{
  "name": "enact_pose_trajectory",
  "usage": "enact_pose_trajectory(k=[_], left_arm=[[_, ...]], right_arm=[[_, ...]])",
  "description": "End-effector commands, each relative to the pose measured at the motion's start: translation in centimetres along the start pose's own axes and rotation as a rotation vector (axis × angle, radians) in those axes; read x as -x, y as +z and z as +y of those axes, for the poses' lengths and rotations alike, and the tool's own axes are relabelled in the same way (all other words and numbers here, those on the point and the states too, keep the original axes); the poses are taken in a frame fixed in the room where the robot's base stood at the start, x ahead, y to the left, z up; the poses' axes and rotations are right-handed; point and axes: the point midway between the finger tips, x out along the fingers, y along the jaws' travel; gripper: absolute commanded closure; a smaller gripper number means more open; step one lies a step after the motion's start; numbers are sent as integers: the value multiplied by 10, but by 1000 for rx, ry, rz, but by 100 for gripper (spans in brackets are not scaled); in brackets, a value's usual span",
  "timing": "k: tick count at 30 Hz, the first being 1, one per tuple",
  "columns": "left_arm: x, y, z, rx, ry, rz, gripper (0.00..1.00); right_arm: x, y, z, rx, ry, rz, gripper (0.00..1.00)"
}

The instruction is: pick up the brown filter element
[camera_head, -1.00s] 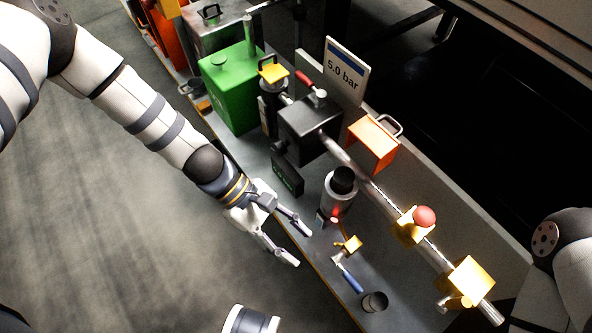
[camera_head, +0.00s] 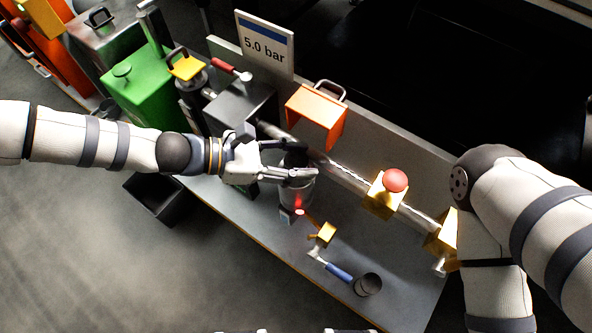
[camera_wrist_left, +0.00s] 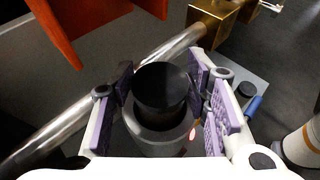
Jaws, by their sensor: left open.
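A dark, near-black cylinder (camera_wrist_left: 161,88), which looks like the filter element, stands upright in a round grey metal housing (camera_wrist_left: 158,138); its brown tint is hard to make out. In the head view the grey housing (camera_head: 297,195) stands on the bench, and the cylinder's top is partly covered by my fingers. My left gripper (camera_head: 312,162) is open, reaching in from the left at the cylinder's height. In the left wrist view its purple-padded fingers (camera_wrist_left: 163,88) are on either side of the cylinder; the left pad looks very close, contact unclear. My right gripper is out of view.
A pipe (camera_head: 345,178) runs behind the housing, with an orange box-shaped cover (camera_head: 318,115) and a yellow block (camera_head: 383,197) with a red ball. A blue-handled tool (camera_head: 338,272) and a small dark cup (camera_head: 368,284) lie at the front right. A black bin (camera_head: 153,198) is left of the bench.

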Motion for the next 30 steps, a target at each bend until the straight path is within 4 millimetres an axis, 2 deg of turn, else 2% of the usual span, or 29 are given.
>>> enact_pose_trajectory(k=[5,9,17,20,30], left_arm=[[0,0,0,-1,1,1,59],[1,0,0,-1,1,1,91],[1,1,0,-1,1,1,92],[3,6,1,-2,1,1,92],[26,62,0,-6,2,0,92]], right_arm=[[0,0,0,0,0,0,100],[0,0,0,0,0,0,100],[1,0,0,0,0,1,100],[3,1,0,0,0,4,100],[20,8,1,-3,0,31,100]])
